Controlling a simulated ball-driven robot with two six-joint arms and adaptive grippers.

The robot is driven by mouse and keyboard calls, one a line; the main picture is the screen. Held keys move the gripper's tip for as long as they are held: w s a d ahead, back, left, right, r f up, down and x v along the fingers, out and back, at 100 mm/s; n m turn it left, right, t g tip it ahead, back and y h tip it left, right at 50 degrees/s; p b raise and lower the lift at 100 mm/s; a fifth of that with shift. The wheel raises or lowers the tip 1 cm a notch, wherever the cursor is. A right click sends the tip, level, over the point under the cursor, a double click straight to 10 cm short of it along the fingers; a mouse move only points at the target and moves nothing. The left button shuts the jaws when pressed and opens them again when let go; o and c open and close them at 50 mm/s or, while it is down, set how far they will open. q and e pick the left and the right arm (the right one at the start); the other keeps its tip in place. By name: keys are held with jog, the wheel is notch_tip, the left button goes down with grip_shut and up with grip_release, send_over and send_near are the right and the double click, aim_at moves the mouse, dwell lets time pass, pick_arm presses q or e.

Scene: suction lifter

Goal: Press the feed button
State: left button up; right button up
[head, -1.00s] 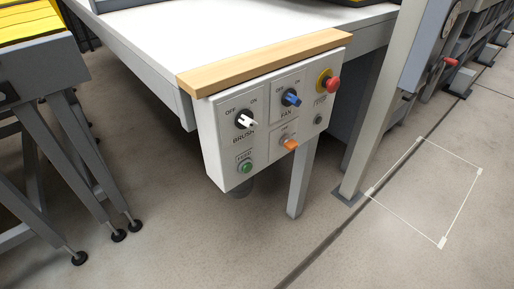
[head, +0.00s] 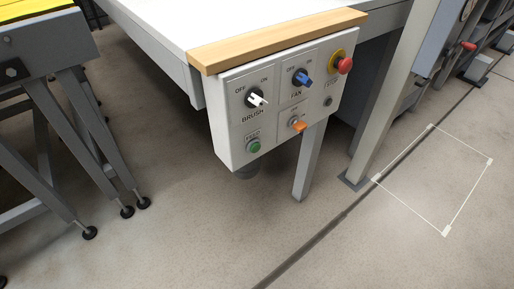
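The feed button (head: 254,146) is a round green button at the lower left of a white control panel (head: 230,125). A small label sits just above it. The panel hangs under a wooden rail at the front of a white table. Above the button is the white BRUSH knob (head: 258,99). To its right are the blue FAN knob (head: 303,78) and an orange switch (head: 299,126). A red stop button (head: 345,65) on a yellow base is at the upper right. Neither of my grippers is in view.
The white table (head: 240,18) fills the top, edged by the wooden rail (head: 280,40). A grey post (head: 385,110) stands right of the panel. A roller stand with dark feet (head: 60,140) is at left. The floor in front is clear, with a white outlined rectangle (head: 463,198) at right.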

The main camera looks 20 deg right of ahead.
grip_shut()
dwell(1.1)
